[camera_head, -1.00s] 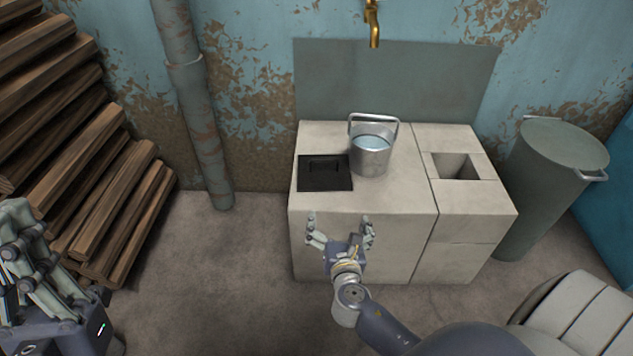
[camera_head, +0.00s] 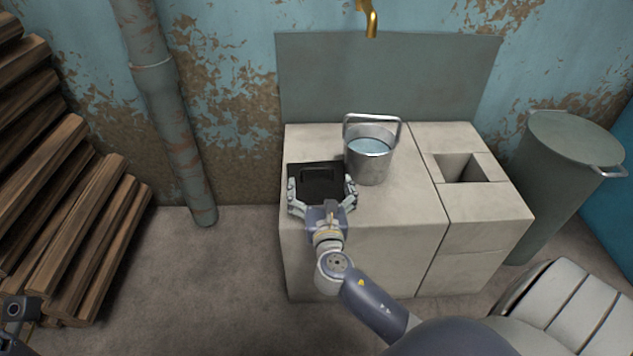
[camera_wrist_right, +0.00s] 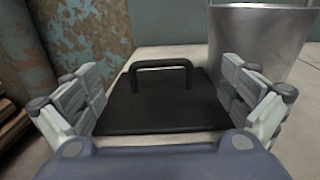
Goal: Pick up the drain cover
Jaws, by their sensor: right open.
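The drain cover (camera_head: 318,183) is a black square plate with a raised bar handle, lying flat on the left part of the pale stone counter. In the right wrist view the drain cover (camera_wrist_right: 150,113) lies straight ahead, its handle arching up between my fingers. My right gripper (camera_head: 322,188) is open over the front of the cover, one finger towards each side. In the right wrist view my right gripper (camera_wrist_right: 162,92) holds nothing, and its fingers stand apart from the handle. Only a small part of my left arm shows at the lower left edge of the head view.
A metal bucket of water (camera_head: 370,163) stands just right of the cover, close to my right fingers. The stone counter (camera_head: 405,215) has a square opening (camera_head: 463,168) at right. A brass tap (camera_head: 370,18) hangs above. Stacked firewood (camera_head: 85,200) and a large bin (camera_head: 565,180) flank it.

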